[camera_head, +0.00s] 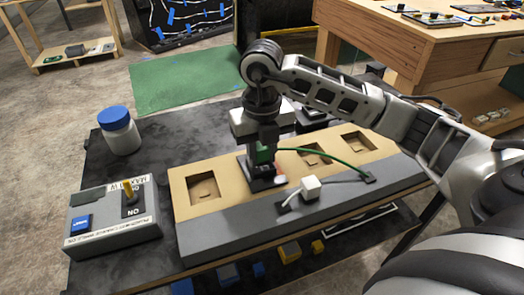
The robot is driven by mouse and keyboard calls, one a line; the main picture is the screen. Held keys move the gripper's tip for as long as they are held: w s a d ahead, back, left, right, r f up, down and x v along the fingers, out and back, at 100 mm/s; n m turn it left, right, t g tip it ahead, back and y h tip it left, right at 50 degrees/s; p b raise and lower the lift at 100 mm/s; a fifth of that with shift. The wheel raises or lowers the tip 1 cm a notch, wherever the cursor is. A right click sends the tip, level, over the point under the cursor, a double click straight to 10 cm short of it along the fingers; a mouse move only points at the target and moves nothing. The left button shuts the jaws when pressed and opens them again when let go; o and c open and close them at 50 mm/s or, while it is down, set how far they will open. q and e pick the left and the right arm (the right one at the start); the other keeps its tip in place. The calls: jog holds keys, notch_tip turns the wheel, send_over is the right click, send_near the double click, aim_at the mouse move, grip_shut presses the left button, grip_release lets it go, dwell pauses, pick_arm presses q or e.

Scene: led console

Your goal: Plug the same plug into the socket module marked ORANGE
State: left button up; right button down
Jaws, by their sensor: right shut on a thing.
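My right gripper (266,147) is shut on a green plug (263,156), mostly hidden between the fingers. A green cable (322,156) runs from there to a dark anchor on the grey front strip. The plug is right over or in a dark socket module (258,183) seated in the tan console board (222,205). I cannot tell whether it is fully inserted. A small reddish patch shows at the module's right edge. No ORANGE marking is legible. A white plug-like block (311,187) with a white cable lies on the grey strip. My left gripper is out of view.
The board has empty recesses on the left (203,188) and right (357,142). A grey switch box (112,226) with a blue button and yellow lever stands left. A blue-lidded white jar (120,133) stands behind it. My right arm crosses the board's right side.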

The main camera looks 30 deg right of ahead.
jog(key=shift+f+b, duration=0.3)
jog(key=shift+f, duration=0.1)
dwell(0.4)
jog(key=shift+s+a+f+b, duration=0.1)
jog(key=shift+s+f+b, duration=0.05)
jog(key=shift+f+b, duration=0.35)
jog(key=shift+s+a+f+b, duration=0.1)
jog(key=shift+f+b, duration=0.25)
jog(key=shift+f, duration=0.1)
dwell(1.2)
jog(key=c, duration=1.2)
grip_release()
jog(key=shift+c, duration=1)
jog(key=shift+w+d+r+p, duration=0.1)
jog(key=shift+w+r+p, duration=0.1)
jog(key=shift+r+p, duration=0.6)
jog(key=o, duration=0.3)
jog(key=shift+w+r+p, duration=0.1)
jog(key=shift+r+p, duration=0.25)
jog(key=shift+r, duration=0.15)
jog(key=shift+o, duration=0.2)
jog(key=shift+d+r+p, duration=0.1)
jog(key=shift+r+p, duration=1.55)
jog(key=shift+r, duration=0.75)
